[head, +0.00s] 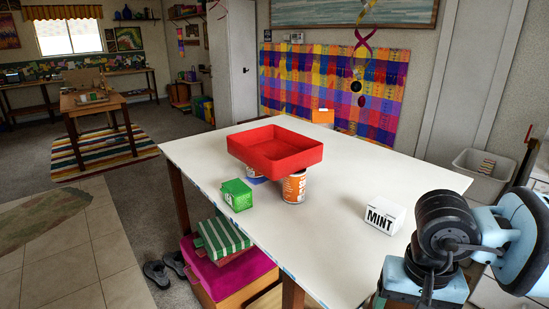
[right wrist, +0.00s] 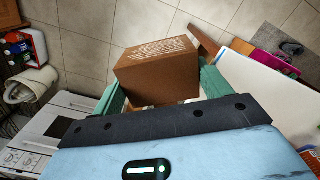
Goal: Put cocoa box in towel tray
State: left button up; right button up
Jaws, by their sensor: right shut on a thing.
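A brown box (right wrist: 160,80), likely the cocoa box, is held between the green fingers of my right gripper (right wrist: 161,88) in the right wrist view. Pale lettering on one face is too small to read. In the head view my right arm is at the lower right, and the held box is out of sight. No tray is clearly marked as the towel tray. A green-and-white striped cloth-like thing (head: 222,237) lies at the table's lower left. A red tray (head: 296,160) rests raised on cans on the table. My left gripper is not in view.
On the white table (head: 335,225) are a green box (head: 236,195), an orange-labelled can (head: 294,188), a white MINT box (head: 384,215) and an orange box (head: 322,116) at the back. The table's middle front is clear.

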aim_at(273, 148)
jog(key=z, duration=0.45)
jog(key=j+z, duration=0.15)
jog(key=z, duration=0.75)
jog(key=j+z, duration=0.15)
jog(key=z, duration=0.75)
jog(key=j+z, duration=0.15)
jog(key=z, duration=0.3)
jog(key=k+j+z, duration=0.1)
jog(key=z, duration=0.25)
jog(key=k+z, duration=0.1)
jog(key=z, duration=0.3)
jog(key=k+z, duration=0.1)
jog(key=z, duration=0.25)
jog(key=k+j, duration=0.1)
jog(key=k, duration=0.25)
jog(key=k+j, duration=0.1)
jog(key=k, duration=0.3)
jog(key=u, duration=0.45)
jog(key=k+j+u, duration=0.1)
jog(key=u, duration=0.8)
jog(key=k+j+u, duration=0.1)
jog(key=u, duration=0.4)
jog(key=j+u, duration=0.1)
jog(key=u, duration=0.35)
jog(key=j+u, duration=0.1)
jog(key=u, duration=0.35)
jog(key=j+u, duration=0.1)
jog(key=u, duration=0.35)
